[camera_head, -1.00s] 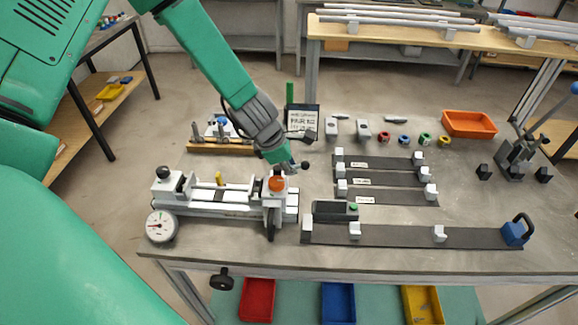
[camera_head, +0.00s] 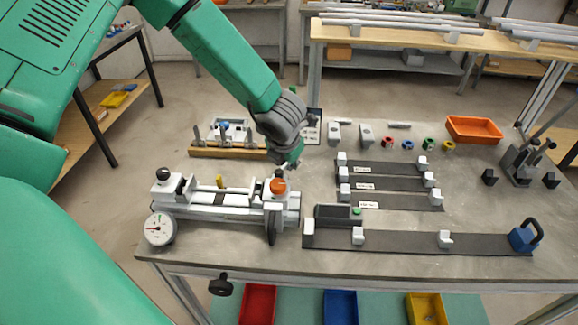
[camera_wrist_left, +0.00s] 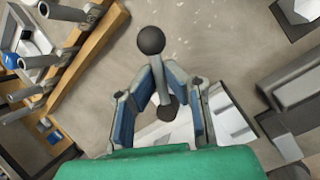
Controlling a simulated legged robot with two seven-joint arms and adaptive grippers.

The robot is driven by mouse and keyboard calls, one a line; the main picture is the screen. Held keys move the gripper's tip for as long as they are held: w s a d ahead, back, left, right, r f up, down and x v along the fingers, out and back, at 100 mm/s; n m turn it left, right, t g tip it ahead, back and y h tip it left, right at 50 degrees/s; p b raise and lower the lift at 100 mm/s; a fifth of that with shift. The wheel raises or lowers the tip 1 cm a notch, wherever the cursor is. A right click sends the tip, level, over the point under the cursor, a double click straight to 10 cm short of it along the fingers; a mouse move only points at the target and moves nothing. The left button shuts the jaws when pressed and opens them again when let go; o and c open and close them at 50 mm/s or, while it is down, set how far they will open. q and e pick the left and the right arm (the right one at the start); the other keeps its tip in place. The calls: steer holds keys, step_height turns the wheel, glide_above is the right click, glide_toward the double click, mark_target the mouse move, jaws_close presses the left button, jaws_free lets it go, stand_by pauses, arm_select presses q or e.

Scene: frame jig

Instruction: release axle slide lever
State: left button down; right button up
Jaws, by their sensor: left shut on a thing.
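The axle jig (camera_head: 235,199) is a white and grey slide unit at the left front of the bench, with an orange knob (camera_head: 278,186) at its right end. My left gripper (camera_head: 288,166) is just above and behind that end. In the left wrist view, the blue-padded fingers of my left gripper (camera_wrist_left: 160,86) are closed around the grey rod of a lever (camera_wrist_left: 157,75). The lever's black ball knob (camera_wrist_left: 150,40) sticks out beyond the fingertips. The lever is mostly hidden behind the gripper in the head view. My right gripper is out of view.
A dial gauge (camera_head: 159,229) sits at the jig's left front. Behind the jig is a wooden rack (camera_head: 228,152). To the right lie dark strips with white blocks (camera_head: 400,238), coloured rings (camera_head: 408,145) and an orange tray (camera_head: 474,130).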

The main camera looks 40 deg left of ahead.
arm_select(q)
steer(key=n, duration=0.1)
steer(key=w+a+r+n+y, duration=0.1)
steer(key=n, duration=0.1)
steer(key=shift+w+r, duration=0.1)
steer(key=shift+w, duration=0.05)
steer(key=shift+s+a+n+g+y+b, duration=0.15)
steer(key=shift+a+n+g+y, duration=0.15)
steer(key=shift+n, duration=0.45)
steer(key=shift+s+a+n+g+y+b, duration=0.1)
steer(key=shift+a+n+g+y+b, duration=0.1)
steer(key=shift+n+g, duration=0.4)
steer(key=shift+n, duration=0.25)
steer(key=c, duration=1.9)
jaws_free()
steer(key=shift+s+a, duration=0.1)
steer(key=v, duration=1.1)
steer(key=shift+r, duration=0.35)
